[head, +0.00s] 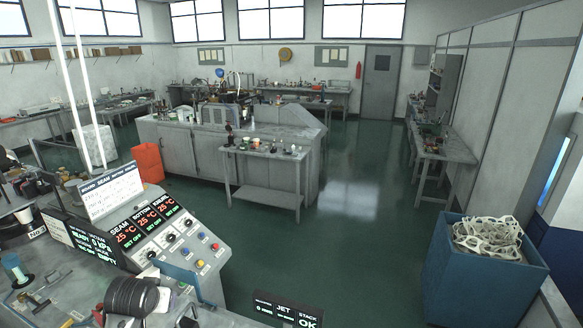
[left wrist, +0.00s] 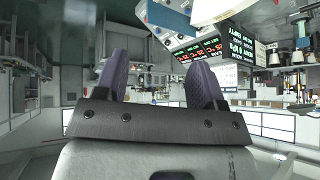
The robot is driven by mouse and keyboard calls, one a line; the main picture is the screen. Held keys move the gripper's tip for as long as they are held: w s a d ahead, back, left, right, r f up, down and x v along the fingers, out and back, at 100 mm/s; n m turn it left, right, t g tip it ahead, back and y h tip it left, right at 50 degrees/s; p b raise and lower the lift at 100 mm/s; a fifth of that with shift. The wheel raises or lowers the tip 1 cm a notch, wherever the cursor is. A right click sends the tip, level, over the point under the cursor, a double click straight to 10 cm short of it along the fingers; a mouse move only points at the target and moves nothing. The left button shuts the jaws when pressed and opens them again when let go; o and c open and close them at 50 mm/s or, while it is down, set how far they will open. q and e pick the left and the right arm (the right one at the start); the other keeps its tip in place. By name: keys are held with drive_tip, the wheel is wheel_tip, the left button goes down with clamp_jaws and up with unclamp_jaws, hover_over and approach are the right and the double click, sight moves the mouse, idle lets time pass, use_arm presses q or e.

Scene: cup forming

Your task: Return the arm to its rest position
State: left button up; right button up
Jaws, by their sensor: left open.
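My left gripper (left wrist: 157,70) shows in the left wrist view, its two dark purple-grey fingers standing apart with nothing between them. The picture there is upside down, with the windows at the bottom. The gripper is in open air, and no object touches its fingers. I cannot make out my left gripper in the head view. My right gripper is in neither view. The control console (head: 165,235) with red 25 °C readouts stands at the lower left of the head view. It also shows in the left wrist view (left wrist: 190,50), beyond the fingers.
A pale rounded object (left wrist: 215,10) is at the top of the wrist view. In the head view, a blue bin (head: 480,270) with pale lattice scraps stands at right. A side table (head: 265,160) and a grey cabinet (head: 170,150) stand mid-room. The green floor (head: 340,250) between is clear.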

use_arm(q)
drive_tip(key=s+d+m+t+h+p, duration=0.1)
drive_tip(key=s+d+t, duration=0.1)
drive_tip(key=s+d, duration=0.5)
drive_tip(key=s+d+m+t, duration=0.1)
drive_tip(key=s+d+m, duration=0.1)
drive_tip(key=s, duration=0.9)
drive_tip(key=s+d+f+g, duration=0.1)
drive_tip(key=s+f+g, duration=0.1)
drive_tip(key=s+f, duration=0.3)
drive_tip(key=s+d+f+g+p, duration=0.1)
drive_tip(key=s+f, duration=0.4)
drive_tip(key=s, duration=0.7)
drive_tip(key=s+d+f+g+h, duration=0.1)
drive_tip(key=s+f+g, duration=0.2)
drive_tip(key=s, duration=0.6)
wheel_tip(320, 180, down, 2)
drive_tip(key=shift+f, duration=0.1)
